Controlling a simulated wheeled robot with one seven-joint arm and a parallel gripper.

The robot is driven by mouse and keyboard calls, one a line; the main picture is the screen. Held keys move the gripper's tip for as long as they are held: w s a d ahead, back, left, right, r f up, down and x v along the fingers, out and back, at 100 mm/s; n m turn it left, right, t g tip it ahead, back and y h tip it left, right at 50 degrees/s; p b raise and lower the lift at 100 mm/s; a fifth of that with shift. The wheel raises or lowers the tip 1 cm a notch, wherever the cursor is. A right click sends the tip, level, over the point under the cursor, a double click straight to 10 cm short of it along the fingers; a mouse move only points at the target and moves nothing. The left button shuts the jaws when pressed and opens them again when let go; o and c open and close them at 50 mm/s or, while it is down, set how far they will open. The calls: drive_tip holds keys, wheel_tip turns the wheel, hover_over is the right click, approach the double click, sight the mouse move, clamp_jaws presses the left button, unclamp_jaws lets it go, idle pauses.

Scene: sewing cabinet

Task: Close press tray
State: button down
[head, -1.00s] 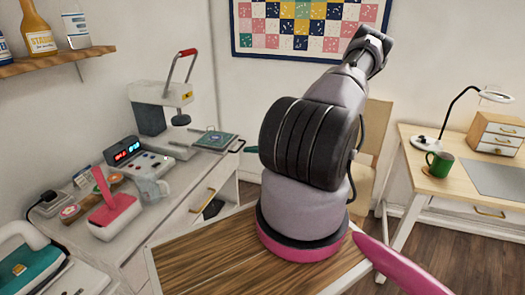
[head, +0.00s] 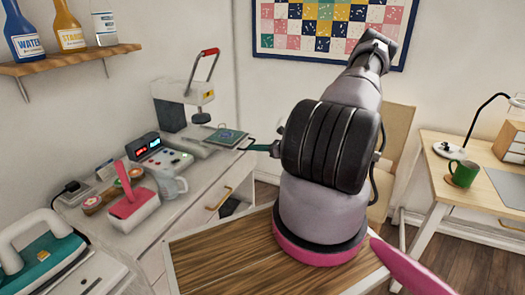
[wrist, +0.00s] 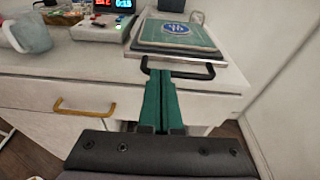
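The press tray (head: 240,143) is a flat plate with a green square piece on it, at the right end of the white cabinet top. It sticks out to the right of the press (head: 171,112). In the wrist view the tray (wrist: 216,56) has a black bar handle (wrist: 205,74) on its near edge. My gripper (wrist: 164,76) shows two green fingers side by side, shut with only a thin line between them. Their tips are at the handle's left half; I cannot tell whether they touch it.
A control box (head: 160,156), a grey mug (head: 170,185) and a pink-handled tool (head: 131,202) stand left of the tray on the cabinet. Drawers with brass handles (wrist: 84,107) are below. A desk with a green mug (head: 462,172) stands at the right.

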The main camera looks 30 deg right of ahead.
sight(227, 139)
drive_tip(key=x, duration=0.4)
drive_tip(key=r+x, duration=0.1)
drive_tip(key=x, duration=0.3)
drive_tip(key=r+x, duration=0.1)
drive_tip(key=x, duration=0.3)
drive_tip(key=shift+w+a+r, duration=0.15)
drive_tip(key=shift+w+a, duration=0.05)
drive_tip(key=shift+w, duration=0.15)
drive_tip(key=shift+w+a+r, duration=0.15)
drive_tip(key=shift+w+a, duration=0.05)
drive_tip(key=shift+w, duration=0.05)
drive_tip(key=shift+w+a+r, duration=0.1)
